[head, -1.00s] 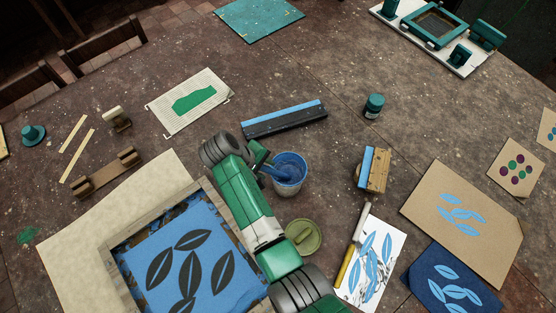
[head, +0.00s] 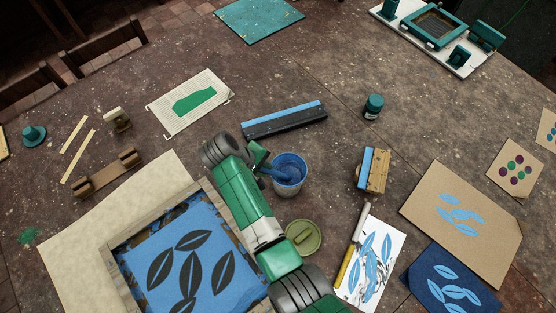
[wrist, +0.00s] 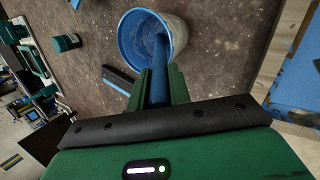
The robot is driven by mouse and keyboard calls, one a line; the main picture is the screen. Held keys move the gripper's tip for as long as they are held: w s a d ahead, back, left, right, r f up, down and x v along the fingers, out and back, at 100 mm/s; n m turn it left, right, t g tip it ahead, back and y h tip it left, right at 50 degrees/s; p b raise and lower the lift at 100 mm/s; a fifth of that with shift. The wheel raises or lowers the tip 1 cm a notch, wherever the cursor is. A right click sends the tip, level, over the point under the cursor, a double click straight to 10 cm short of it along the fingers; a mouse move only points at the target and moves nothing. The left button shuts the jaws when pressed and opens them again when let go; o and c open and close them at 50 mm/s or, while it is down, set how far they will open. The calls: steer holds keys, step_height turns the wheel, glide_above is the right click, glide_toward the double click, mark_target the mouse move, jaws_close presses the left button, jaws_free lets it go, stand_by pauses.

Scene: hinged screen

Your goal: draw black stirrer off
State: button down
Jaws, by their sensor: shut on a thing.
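The stirrer (head: 279,174) looks dark blue in these views, not black. Its lower end is inside the white pot (head: 292,190), which holds blue ink, and it leans on or near the rim. My gripper (head: 262,160) is left of the pot, with its fingers partly hidden by my own arm in the head view. In the wrist view, my green gripper (wrist: 160,78) is shut on the stirrer (wrist: 160,60), with one finger on each side. The stirrer reaches from the fingers over the near rim of the pot (wrist: 179,48). Its tip is hard to make out in the ink.
A round olive lid (head: 303,238) lies just below the pot. A black and blue squeegee (head: 285,119) lies above it. A wooden block with a blue edge (head: 372,171) is to the right. The framed screen (head: 120,248) is at lower left. Bare table lies right of the pot.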

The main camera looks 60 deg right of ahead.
steer(key=shift+a+r, duration=0.1)
steer(key=shift+r, duration=0.15)
steer(key=shift+p+v, duration=2.25)
steer(key=shift+v, duration=0.45)
